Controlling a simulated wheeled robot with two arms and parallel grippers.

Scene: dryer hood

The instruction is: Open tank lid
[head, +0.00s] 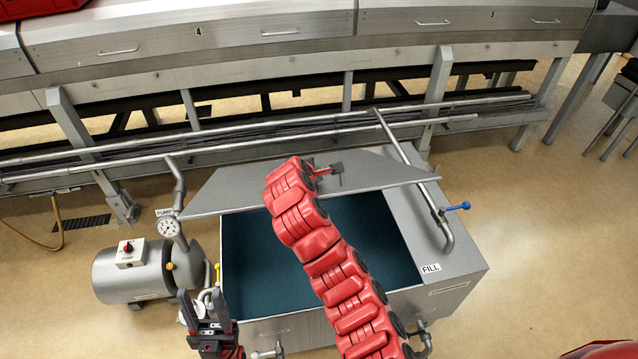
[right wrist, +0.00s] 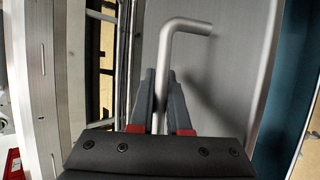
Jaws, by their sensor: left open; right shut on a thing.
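The grey metal tank (head: 455,292) stands open in the head view, its dark teal interior (head: 245,245) showing. Its lid (head: 230,190) is raised and tilted at the back of the opening. My right arm reaches across the tank, and my right gripper (head: 327,172) is at the lid. In the right wrist view, my right gripper (right wrist: 164,98) is shut on the bent metal lid handle (right wrist: 187,27), with one leg of it between the fingers. The lid's grey face (right wrist: 226,45) shows behind. My left gripper (head: 202,300) is open and empty near the tank's front left corner.
A pump (head: 130,275) with a gauge (head: 168,227) stands left of the tank. A fill pipe with a blue valve handle (head: 457,207) is on the right side. Pipes (head: 300,130) and a long metal machine (head: 200,45) run behind. Floor (head: 560,230) is clear at right.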

